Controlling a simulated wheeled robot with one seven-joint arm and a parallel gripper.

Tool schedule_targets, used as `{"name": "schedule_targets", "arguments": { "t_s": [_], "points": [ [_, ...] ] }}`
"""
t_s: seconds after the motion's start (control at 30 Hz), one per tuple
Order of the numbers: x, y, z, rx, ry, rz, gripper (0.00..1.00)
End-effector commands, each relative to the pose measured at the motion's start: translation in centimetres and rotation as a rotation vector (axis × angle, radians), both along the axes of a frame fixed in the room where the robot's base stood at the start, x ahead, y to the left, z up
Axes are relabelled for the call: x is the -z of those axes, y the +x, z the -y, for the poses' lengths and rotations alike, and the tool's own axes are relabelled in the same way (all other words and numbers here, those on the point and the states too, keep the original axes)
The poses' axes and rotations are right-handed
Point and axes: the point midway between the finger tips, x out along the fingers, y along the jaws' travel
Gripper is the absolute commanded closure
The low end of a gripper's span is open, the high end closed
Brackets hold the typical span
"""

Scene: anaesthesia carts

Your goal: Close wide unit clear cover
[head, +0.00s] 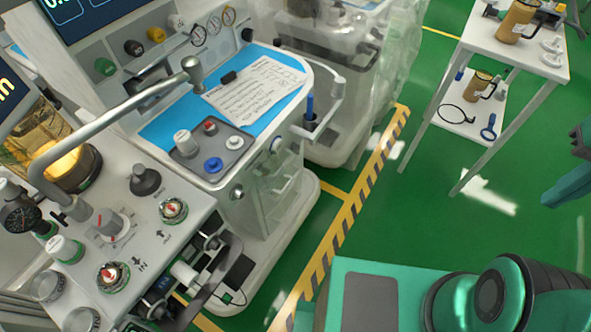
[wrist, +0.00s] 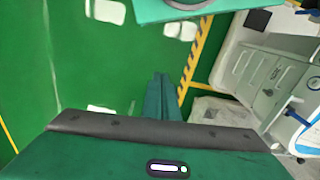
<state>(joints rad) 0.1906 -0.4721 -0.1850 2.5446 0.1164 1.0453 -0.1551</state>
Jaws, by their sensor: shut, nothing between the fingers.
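My gripper (wrist: 160,78) is shut and empty, its teal fingers together over the green floor in the wrist view. Part of it (head: 552,196) shows at the right edge of the head view, well away from the machines. A wide white machine with a blue worktop (head: 170,128) stands at centre left in the head view. A translucent panel (head: 283,190) shows on its front, below the worktop. I cannot tell for sure whether this is the clear cover, or how far it stands open. The wrist view shows a white unit front (wrist: 270,75) at right.
A grey machine with knobs and a bent metal pipe (head: 95,100) stands at left. A plastic-draped unit (head: 375,60) is behind. A white two-shelf table (head: 530,55) with jugs stands at upper right. Striped floor tape (head: 355,210) crosses open green floor.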

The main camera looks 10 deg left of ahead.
Motion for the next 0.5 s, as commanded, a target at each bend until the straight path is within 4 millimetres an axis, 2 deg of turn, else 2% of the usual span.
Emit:
{"name": "schedule_targets", "arguments": {
  "t_s": [0.17, 0.3, 0.37, 0.4, 0.5],
  "points": [
    [-0.1, 6.3, -6.4, -0.643, 0.030, 0.035, 1.00],
    [0.0, 10.0, -13.9, -1.229, 0.072, 0.086, 1.00],
    [0.2, 11.0, -17.5, -1.477, 0.095, 0.114, 1.00],
    [0.3, 11.4, -20.0, -1.641, 0.112, 0.134, 1.00],
    [0.6, 11.5, -26.3, -2.038, 0.160, 0.196, 1.00]
  ]
}}
